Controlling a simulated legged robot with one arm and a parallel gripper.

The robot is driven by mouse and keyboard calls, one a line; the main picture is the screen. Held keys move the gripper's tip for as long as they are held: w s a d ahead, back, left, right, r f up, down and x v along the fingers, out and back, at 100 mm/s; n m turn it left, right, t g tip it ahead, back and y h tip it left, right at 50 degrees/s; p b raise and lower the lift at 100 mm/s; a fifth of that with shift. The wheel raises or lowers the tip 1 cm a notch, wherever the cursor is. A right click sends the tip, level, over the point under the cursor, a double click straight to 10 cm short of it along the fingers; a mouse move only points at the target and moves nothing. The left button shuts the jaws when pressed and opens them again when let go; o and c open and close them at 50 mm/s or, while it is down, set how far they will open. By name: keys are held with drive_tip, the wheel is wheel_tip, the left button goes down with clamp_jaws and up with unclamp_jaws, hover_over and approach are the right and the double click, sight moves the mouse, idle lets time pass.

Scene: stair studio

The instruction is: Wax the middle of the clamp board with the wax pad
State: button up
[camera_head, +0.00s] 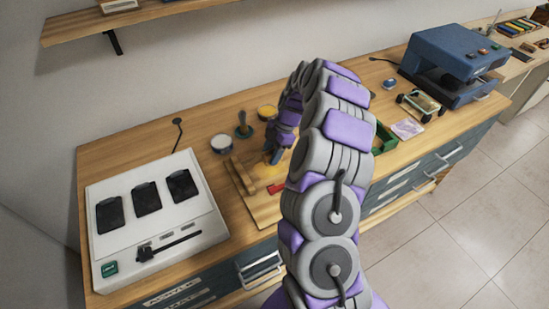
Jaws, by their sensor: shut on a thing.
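The clamp board (266,213) lies on the wooden counter left of my arm, with a wooden bar along its left side and a red piece near its right edge. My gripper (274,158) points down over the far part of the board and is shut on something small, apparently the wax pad. The pad is mostly hidden by the fingers and too small to make out well. A yellowish patch shows at the fingertips. I cannot tell whether the pad touches the board. My arm covers the board's right side.
A white machine with black pads (150,215) stands left. A grey-lidded tin (222,144), a green-handled tool (242,130) and a yellow tin (267,112) stand behind the board. A green tray (385,138) and a blue press (445,65) are right. A shelf hangs above.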

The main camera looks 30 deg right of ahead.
sight(260, 165)
drive_tip(key=shift+w, duration=0.4)
drive_tip(key=shift+a+r, duration=0.1)
drive_tip(key=shift+a, duration=0.15)
drive_tip(key=shift+s+a+b, duration=0.1)
drive_tip(key=shift+a+b, duration=0.3)
drive_tip(key=shift+a, duration=0.45)
drive_tip(key=shift+s+a, duration=0.25)
drive_tip(key=shift+a, duration=0.05)
drive_tip(key=shift+s+a, duration=0.2)
drive_tip(key=shift+s, duration=0.1)
drive_tip(key=shift+s+d+r+b, duration=0.1)
drive_tip(key=shift+s+d+b, duration=0.1)
drive_tip(key=shift+s, duration=0.35)
drive_tip(key=shift+s+d+r+b, duration=0.1)
drive_tip(key=shift+s+b, duration=0.05)
drive_tip(key=shift+s, duration=0.35)
drive_tip(key=shift+c, duration=1.2)
drive_tip(key=shift+s+d, duration=0.15)
drive_tip(key=shift+s, duration=0.1)
drive_tip(key=shift+f, duration=0.15)
